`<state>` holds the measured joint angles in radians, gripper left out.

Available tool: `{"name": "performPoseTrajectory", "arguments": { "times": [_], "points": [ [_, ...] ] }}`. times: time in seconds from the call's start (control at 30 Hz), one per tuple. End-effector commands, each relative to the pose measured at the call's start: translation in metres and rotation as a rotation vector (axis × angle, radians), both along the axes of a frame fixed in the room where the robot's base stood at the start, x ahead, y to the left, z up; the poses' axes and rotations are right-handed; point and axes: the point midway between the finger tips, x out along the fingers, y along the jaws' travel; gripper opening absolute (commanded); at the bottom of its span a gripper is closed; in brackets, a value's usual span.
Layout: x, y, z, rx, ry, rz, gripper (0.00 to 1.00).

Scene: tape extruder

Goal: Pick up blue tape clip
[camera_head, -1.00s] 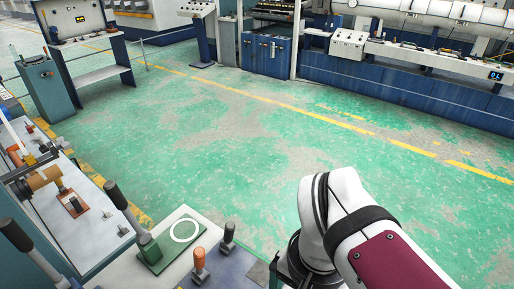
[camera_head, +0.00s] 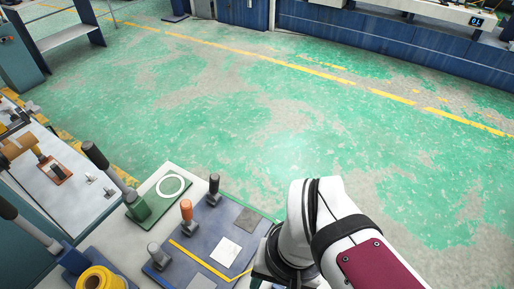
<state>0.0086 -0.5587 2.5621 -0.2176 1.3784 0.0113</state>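I cannot pick out a blue tape clip for certain. A blue block (camera_head: 73,259) shows at the lower left, at the foot of a dark-handled lever beside a yellow spool (camera_head: 101,280); whether it is the clip I cannot tell. My white arm with a dark red panel shows at the lower right. My gripper is not in view.
A blue panel (camera_head: 197,258) on the bench bears an orange-topped knob (camera_head: 186,209), a dark knob (camera_head: 214,186), a grey knob (camera_head: 157,252) and a white square (camera_head: 227,251). A lever (camera_head: 112,173) rises from a green block (camera_head: 138,207). Open green floor (camera_head: 250,110) lies beyond.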

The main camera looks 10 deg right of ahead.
Motion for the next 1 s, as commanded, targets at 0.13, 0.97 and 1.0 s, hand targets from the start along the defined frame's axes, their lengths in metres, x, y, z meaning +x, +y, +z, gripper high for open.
{"name": "performPoseTrajectory", "arguments": {
  "times": [0.13,0.97,1.0],
  "points": [
    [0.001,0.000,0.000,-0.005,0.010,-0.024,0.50],
    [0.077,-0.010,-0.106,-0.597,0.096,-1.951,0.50],
    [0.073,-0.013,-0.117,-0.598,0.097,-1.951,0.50]
  ]
}}
